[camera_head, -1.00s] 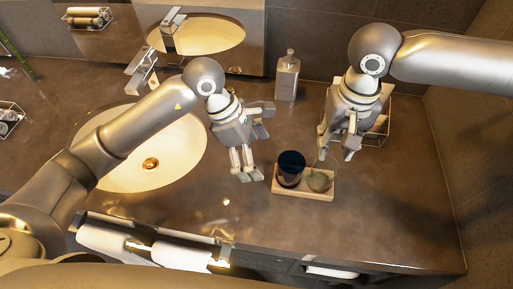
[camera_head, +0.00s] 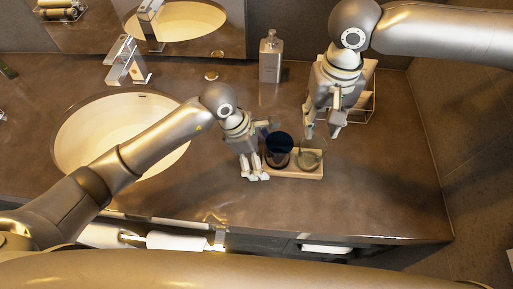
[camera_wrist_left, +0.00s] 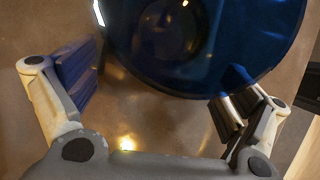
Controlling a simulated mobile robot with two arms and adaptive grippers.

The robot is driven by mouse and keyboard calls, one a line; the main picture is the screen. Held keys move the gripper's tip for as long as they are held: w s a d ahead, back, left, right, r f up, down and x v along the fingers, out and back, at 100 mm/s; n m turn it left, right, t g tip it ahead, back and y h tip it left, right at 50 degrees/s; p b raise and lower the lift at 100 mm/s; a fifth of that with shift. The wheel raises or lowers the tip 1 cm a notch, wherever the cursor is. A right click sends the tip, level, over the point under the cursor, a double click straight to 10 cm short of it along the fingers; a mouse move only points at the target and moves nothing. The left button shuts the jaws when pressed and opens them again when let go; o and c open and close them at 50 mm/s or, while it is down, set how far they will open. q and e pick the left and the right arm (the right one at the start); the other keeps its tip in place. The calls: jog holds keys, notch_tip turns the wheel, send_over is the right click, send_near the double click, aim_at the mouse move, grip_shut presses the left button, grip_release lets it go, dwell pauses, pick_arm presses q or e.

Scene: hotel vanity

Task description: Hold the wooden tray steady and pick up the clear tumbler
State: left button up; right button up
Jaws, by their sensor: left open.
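The wooden tray (camera_head: 294,175) lies on the counter, right of the basin. It bears a dark blue tumbler (camera_head: 278,147) on its left and the clear tumbler (camera_head: 312,153) on its right. In the left wrist view the blue tumbler (camera_wrist_left: 190,45) fills the top between the spread fingers; contact cannot be told. The tray's edge (camera_wrist_left: 302,155) shows at lower right. My right gripper (camera_head: 322,132) is open and empty, pointing down just behind the clear tumbler.
A soap bottle (camera_head: 270,58) stands at the back. A wire rack (camera_head: 360,100) is behind my right gripper, partly hidden. The basin (camera_head: 120,135) and faucet (camera_head: 127,62) are at left. The counter is clear in front and right of the tray.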

pick_arm(q)
jog(key=c, duration=1.2)
